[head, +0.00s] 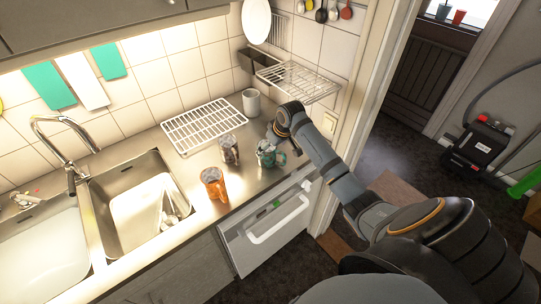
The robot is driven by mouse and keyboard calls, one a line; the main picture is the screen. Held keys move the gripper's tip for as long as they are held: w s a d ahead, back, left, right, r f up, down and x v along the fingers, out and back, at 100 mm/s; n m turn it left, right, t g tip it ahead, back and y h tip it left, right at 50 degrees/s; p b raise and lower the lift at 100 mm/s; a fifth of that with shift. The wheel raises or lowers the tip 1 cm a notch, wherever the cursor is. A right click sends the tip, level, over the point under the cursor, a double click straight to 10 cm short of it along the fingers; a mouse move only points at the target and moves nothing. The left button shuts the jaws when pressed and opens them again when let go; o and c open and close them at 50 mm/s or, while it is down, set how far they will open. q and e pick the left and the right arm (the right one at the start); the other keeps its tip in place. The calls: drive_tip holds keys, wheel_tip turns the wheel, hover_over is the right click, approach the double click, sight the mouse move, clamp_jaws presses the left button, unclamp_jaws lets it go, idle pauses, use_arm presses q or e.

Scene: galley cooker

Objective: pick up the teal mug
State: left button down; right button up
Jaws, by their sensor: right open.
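The teal mug (279,158) stands on the steel counter near its front edge, right of the other mugs. My right gripper (265,150) is open and right at the mug, reaching down from above and behind it. The gripper covers part of the mug, and I cannot tell whether the fingers touch it. My left gripper is not in view.
An orange mug (214,184) and a brownish-grey mug (229,150) stand left of the teal mug. A white wire rack (204,124) and a grey canister (251,103) are behind. A sink (133,203) lies left; a wall rack (297,80) hangs above right.

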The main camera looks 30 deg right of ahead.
sight(269, 151)
drive_tip(key=shift+x, duration=1.95)
drive_tip(key=shift+r, duration=0.1)
drive_tip(key=c, duration=1.6)
drive_tip(key=shift+r, duration=0.1)
